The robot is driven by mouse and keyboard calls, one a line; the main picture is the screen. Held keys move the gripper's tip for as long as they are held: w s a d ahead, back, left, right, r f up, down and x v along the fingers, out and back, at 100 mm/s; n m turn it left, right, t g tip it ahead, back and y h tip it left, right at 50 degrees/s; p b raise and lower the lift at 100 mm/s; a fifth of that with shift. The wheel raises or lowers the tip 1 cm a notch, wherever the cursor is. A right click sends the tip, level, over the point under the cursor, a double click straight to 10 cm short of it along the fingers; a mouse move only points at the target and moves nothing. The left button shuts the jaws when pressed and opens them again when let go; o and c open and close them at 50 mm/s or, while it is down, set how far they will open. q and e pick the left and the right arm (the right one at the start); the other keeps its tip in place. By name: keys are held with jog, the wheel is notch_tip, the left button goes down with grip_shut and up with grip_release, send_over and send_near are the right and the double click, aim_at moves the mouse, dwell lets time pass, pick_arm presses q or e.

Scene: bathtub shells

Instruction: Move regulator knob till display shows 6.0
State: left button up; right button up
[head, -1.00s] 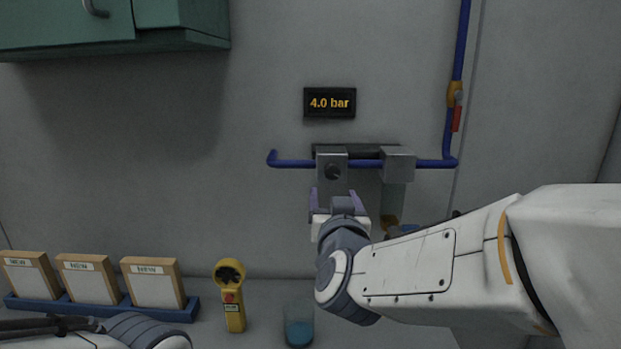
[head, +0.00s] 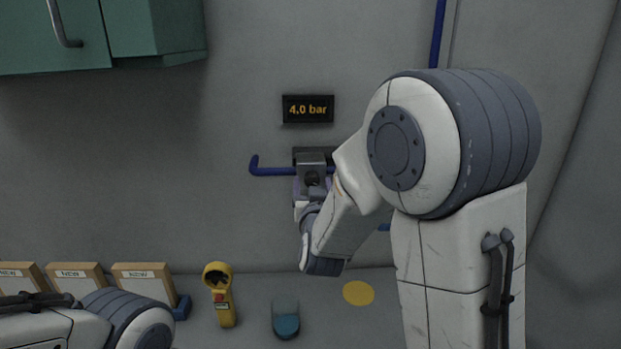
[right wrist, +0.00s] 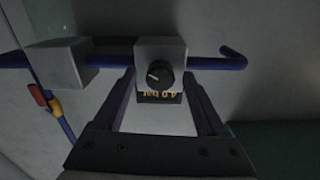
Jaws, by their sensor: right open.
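The display (head: 308,109) on the wall reads 4.0 bar; it shows upside down in the right wrist view (right wrist: 160,97). Below it, the black regulator knob (head: 312,178) sits on the front of a grey block (head: 311,159) on a blue pipe. In the right wrist view the knob (right wrist: 158,74) has a white mark and lies between the lines of my fingers. My right gripper (head: 311,190) is open and empty, its purple fingers close to the block on either side; whether they touch it I cannot tell. My left gripper is not in view.
A green cabinet (head: 150,35) hangs at upper left. Several framed cards (head: 145,285), a yellow handheld device (head: 219,295), a teal-bottomed container (head: 286,322) and a yellow disc (head: 358,292) are below.

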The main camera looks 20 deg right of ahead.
jog(key=shift+w, duration=0.3)
grip_shut()
jog(key=shift+f+m+b, duration=0.15)
jog(key=shift+m+b, duration=0.15)
jog(key=shift+b, duration=0.25)
jog(key=shift+m+b, duration=3.7)
jog(key=shift+b, duration=0.8)
